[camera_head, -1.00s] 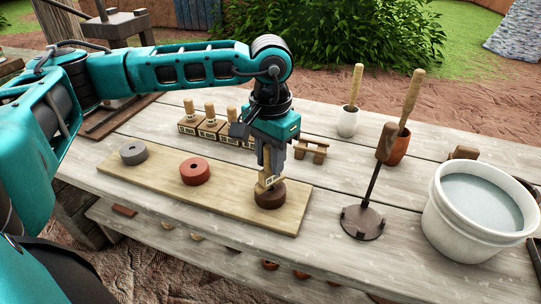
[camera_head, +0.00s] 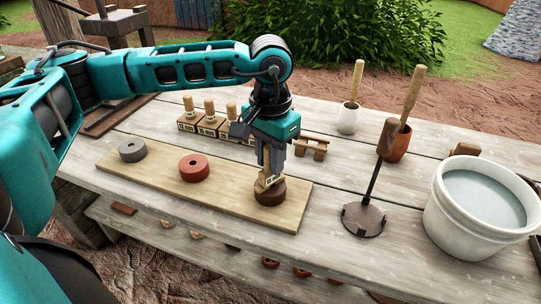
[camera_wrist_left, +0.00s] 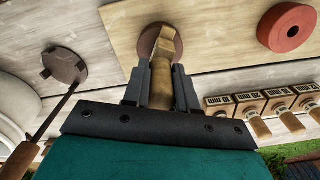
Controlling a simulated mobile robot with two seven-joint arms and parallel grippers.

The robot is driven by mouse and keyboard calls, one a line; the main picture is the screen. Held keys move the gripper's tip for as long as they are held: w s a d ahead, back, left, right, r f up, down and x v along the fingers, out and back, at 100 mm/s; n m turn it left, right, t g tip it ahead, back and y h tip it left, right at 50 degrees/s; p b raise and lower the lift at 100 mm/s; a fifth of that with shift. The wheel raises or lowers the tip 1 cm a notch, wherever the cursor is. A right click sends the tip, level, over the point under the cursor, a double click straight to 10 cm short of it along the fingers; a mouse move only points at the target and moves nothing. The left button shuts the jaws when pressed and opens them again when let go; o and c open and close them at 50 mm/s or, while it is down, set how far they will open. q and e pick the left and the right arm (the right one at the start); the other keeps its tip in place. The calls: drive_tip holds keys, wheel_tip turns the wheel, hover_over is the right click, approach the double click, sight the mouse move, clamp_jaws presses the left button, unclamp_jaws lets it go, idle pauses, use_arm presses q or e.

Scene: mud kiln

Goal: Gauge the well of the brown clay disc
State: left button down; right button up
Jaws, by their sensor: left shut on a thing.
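The brown clay disc (camera_head: 271,197) lies at the right end of the pale wooden board (camera_head: 225,200). My left gripper (camera_head: 270,168) is above it, shut on a wooden gauge (camera_head: 266,183) with a label on its lower block. The gauge stands down over the middle of the disc, its lower end at the disc's top. In the left wrist view the fingers (camera_wrist_left: 160,88) clamp the gauge handle (camera_wrist_left: 161,80), and the disc (camera_wrist_left: 152,38) shows behind it. The well is hidden by the gauge, so I cannot tell how deep the end sits. My right gripper is not in view.
A red disc (camera_head: 194,168) and a grey disc (camera_head: 132,150) lie further left on the board. Several labelled blocks with wooden handles (camera_head: 209,122) stand behind it. An iron stand (camera_head: 364,219), a white bucket (camera_head: 440,218) and tool pots are at the right.

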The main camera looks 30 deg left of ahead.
use_arm(q)
drive_tip(key=c, duration=0.8)
unclamp_jaws()
drive_tip(key=shift+r, duration=0.1)
wheel_tip(320, 180, up, 13)
drive_tip(key=shift+f+p, duration=0.1)
drive_tip(key=shift+p, duration=0.4)
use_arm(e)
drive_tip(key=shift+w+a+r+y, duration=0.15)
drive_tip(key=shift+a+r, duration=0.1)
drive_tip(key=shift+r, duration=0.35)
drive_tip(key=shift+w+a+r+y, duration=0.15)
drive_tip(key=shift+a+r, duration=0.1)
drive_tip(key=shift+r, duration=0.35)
